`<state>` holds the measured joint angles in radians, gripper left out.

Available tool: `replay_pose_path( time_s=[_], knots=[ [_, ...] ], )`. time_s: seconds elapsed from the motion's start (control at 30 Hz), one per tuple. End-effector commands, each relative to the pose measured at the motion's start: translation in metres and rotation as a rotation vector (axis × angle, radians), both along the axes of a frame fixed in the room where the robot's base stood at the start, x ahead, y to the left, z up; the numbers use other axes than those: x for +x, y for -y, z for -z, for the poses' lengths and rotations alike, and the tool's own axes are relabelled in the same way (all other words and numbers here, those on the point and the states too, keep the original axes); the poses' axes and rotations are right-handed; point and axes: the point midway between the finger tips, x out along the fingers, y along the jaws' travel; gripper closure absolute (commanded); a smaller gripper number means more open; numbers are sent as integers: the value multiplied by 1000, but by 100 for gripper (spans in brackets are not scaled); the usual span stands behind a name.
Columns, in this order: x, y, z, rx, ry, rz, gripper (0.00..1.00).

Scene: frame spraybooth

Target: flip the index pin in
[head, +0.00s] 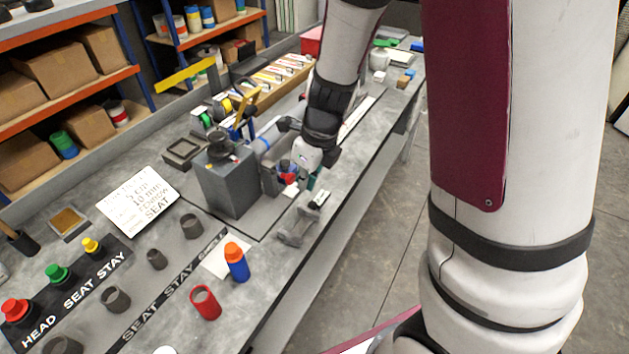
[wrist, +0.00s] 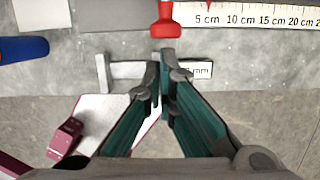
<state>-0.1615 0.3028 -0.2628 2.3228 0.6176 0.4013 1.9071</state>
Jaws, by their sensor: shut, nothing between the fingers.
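My gripper (head: 311,186) is low over the front part of the grey bench, its teal fingers pointing down. In the wrist view the fingertips (wrist: 160,68) are together and empty. A red knob (wrist: 165,22) lies just beyond the fingertips, apart from them as far as I can tell. A red piece (head: 290,178) shows beside my gripper in the head view, by a grey block. It may be the index pin, but I cannot tell for sure. My gripper and wrist hide part of that area.
A grey caliper-like tool (head: 294,228) lies below my gripper near the bench edge. A dark grey box (head: 228,184) stands left. A blue bottle with an orange cap (head: 236,264) and a red cup (head: 205,303) stand nearer. A ruler (wrist: 245,14) lies beyond the fingertips.

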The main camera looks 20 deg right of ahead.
Motion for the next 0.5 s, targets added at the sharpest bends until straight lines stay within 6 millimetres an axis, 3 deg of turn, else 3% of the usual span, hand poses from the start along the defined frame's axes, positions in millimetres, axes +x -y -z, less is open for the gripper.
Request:
replay_pose_path(
  time_s=[0.5],
  knots=[
    [5,-4,-1,-1,-2,-1,100]
  ],
)
